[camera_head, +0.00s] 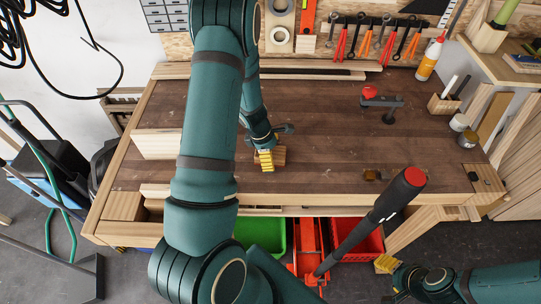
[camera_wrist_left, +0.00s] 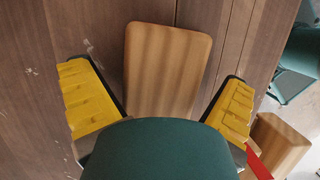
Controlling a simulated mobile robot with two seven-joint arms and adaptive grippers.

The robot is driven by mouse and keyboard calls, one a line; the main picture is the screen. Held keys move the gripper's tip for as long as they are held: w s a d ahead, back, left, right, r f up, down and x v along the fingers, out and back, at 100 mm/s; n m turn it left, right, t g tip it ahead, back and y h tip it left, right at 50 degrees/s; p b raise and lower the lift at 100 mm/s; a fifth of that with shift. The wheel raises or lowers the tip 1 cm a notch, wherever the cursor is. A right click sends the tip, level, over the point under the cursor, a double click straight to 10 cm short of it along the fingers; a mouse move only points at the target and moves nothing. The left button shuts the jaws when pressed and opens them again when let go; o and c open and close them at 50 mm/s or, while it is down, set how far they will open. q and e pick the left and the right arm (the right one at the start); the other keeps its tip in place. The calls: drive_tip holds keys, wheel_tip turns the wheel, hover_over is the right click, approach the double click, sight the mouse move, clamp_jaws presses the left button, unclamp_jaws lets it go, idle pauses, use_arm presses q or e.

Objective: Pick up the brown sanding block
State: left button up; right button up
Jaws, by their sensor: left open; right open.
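The brown sanding block (camera_wrist_left: 167,70) lies on the bench top, between and ahead of the two yellow fingers in the left wrist view. Its near end is hidden by the green part of my gripper. In the head view only part of the block (camera_head: 280,156) shows beside the fingers. My left gripper (camera_head: 266,160) is open and low over the bench at the block; in the left wrist view its fingers (camera_wrist_left: 157,78) stand apart on either side, with gaps. I cannot tell whether they touch the bench. My right gripper (camera_head: 389,265) is open and empty, in front of the bench.
The wooden bench (camera_head: 320,110) is mostly clear around the block. A dark clamp-like tool (camera_head: 382,103) and a red round thing (camera_head: 369,92) lie at the back right. A small brown item (camera_head: 373,175) lies near the front edge. A dark red-ended bar (camera_head: 370,224) rises before the bench.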

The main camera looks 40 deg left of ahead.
use_arm(q)
drive_tip(key=shift+f, duration=0.25)
idle(0.6)
drive_tip(key=c, duration=1.3)
